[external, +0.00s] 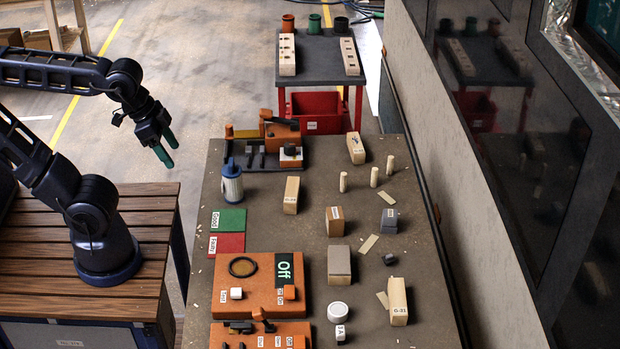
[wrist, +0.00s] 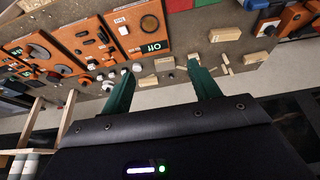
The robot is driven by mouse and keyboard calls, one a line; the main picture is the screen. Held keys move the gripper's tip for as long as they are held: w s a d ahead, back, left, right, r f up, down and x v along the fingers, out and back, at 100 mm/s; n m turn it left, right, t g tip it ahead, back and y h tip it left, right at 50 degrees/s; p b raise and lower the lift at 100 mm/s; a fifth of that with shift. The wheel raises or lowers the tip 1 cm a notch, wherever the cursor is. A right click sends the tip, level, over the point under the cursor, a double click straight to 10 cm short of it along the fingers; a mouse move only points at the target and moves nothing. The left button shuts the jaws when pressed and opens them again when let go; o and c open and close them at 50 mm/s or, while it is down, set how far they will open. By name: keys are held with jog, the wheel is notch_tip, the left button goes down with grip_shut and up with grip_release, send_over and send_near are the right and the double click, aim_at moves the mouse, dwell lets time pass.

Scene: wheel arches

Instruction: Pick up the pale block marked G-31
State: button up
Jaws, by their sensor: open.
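A pale wooden block (external: 398,297) stands at the front right of the grey-brown table (external: 350,270). Its small label appears to read G-31. Other pale blocks are a block (external: 291,195) left of centre and a block (external: 356,149) near the back. My gripper (external: 166,147) is open and empty, left of the table and well away from the blocks. Its two green fingers also show in the wrist view (wrist: 160,67), apart, with the tabletop beyond. Several pale blocks show there, but I cannot tell which is marked G-31.
A grey block (external: 339,264) and a white round knob (external: 338,312) stand left of the labelled block. Orange control boxes (external: 260,300) fill the front left. A wall with dark panels runs along the right.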

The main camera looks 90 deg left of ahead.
jog(key=shift+w, duration=0.1)
jog(key=n+g+h, duration=0.5)
jog(key=n, duration=1.2)
send_over(396, 292)
jog(key=a, duration=0.4)
notch_tip(396, 292, down, 26)
jog(key=shift+w+f, duration=0.15)
jog(key=shift+a+x, duration=0.1)
jog(key=shift+x, duration=2.65)
jog(key=shift+a+x, duration=0.15)
jog(key=shift+x, duration=2.6)
jog(key=shift+f, duration=0.1)
jog(key=shift+c, duration=0.2)
jog(key=c, duration=1.1)
